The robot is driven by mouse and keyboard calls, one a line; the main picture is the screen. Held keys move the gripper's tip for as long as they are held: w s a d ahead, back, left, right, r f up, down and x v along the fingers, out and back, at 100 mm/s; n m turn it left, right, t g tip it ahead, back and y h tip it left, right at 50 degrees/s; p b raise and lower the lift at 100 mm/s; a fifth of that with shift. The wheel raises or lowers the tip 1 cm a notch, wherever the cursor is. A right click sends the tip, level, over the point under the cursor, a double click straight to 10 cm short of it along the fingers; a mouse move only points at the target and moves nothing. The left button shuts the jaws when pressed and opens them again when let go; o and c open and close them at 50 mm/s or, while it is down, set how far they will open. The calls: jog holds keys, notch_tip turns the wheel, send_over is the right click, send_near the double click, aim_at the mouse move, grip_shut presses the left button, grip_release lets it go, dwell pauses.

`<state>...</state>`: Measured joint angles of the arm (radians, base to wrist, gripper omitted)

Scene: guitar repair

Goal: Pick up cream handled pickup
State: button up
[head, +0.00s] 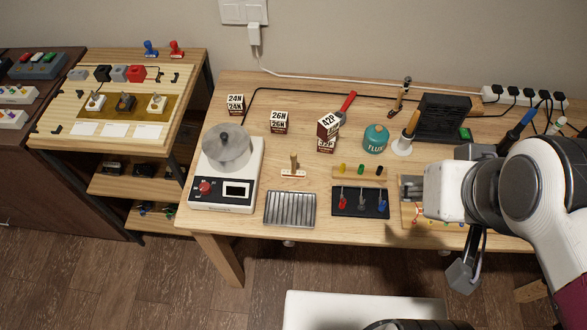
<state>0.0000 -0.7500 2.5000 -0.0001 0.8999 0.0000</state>
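My arm reaches in from the right. My gripper (465,272) is at the right, over the bench's front edge, well right of the pickup and apart from it. A dark finger-like part hangs low there. My wrist hides much of the rest, so its opening is unclear. I see nothing held.
A winding machine (226,165) stands left of the pickup, and a ribbed metal tray (290,209) lies in front. A black tray (360,201) with red, grey and blue tools is to the right. Labelled boxes (279,122) and a flux jar (375,139) stand behind.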

jog(key=shift+w, duration=0.1)
jog(key=w+d+n+t+h, duration=0.1)
jog(key=w+d, duration=0.2)
jog(key=w, duration=0.5)
jog(key=w+d+n+t+h, duration=0.1)
jog(key=w+d, duration=0.2)
jog(key=w, duration=0.4)
jog(key=w+a+f+n+t+y, duration=0.1)
jog(key=w+f+n, duration=0.15)
jog(key=w, duration=0.35)
jog(key=w+a+f+n+t+y, duration=0.1)
jog(key=w+f+n, duration=0.15)
jog(key=w, duration=0.45)
jog(key=a+f+n+g+y, duration=0.3)
jog(key=a+f+n+y, duration=0.45)
jog(key=a+f, duration=0.65)
jog(key=s+a+f+g+y, duration=0.3)
jog(key=s+a+f+y, duration=0.1)
jog(key=s+a+y, duration=0.1)
jog(key=shift+s+y, duration=0.35)
jog(key=shift+s, duration=0.35)
jog(key=shift+a+f+n, duration=0.1)
jog(key=shift+a+n, duration=0.05)
jog(key=shift+n, duration=0.1)
